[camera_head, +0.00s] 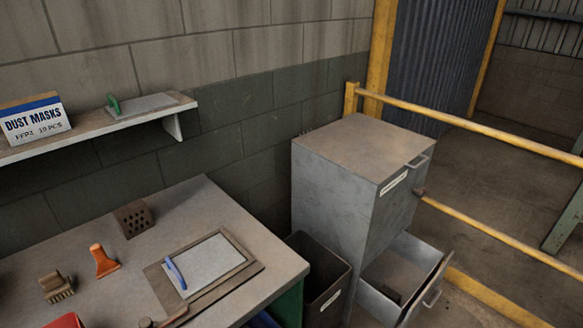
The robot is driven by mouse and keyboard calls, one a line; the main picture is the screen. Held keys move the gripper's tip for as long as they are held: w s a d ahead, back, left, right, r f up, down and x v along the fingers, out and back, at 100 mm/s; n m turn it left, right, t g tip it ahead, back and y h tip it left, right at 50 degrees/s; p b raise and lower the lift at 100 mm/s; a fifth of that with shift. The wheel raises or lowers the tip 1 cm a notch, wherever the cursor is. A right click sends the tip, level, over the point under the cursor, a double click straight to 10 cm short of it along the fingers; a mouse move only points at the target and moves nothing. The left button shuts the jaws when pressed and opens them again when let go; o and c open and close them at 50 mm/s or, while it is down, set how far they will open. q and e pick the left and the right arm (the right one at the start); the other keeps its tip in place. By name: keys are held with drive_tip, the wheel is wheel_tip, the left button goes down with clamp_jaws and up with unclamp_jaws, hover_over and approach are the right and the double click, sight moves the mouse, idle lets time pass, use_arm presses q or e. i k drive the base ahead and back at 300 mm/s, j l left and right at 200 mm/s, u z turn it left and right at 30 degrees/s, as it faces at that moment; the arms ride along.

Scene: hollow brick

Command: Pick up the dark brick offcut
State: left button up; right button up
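A dark brown brick piece with several round holes (133,218) sits on the grey workbench (205,205), near its back edge by the wall. It looks like the dark brick offcut. It stands apart from the tools around it and its top and holed face are in plain view. Neither of my grippers is in view.
An orange scraper (103,261), a brush (56,287) and a board with a blue-handled tool (210,262) lie nearby. A wall shelf (90,133) holds a dust mask box (34,120). A metal cabinet (335,195) has its bottom drawer (436,277) open, beside a bin (328,285).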

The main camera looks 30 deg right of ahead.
sight(385, 290)
drive_tip(key=z, duration=1.85)
drive_tip(key=i+l+u, duration=0.2)
drive_tip(key=i+l, duration=0.3)
drive_tip(key=l, duration=0.15)
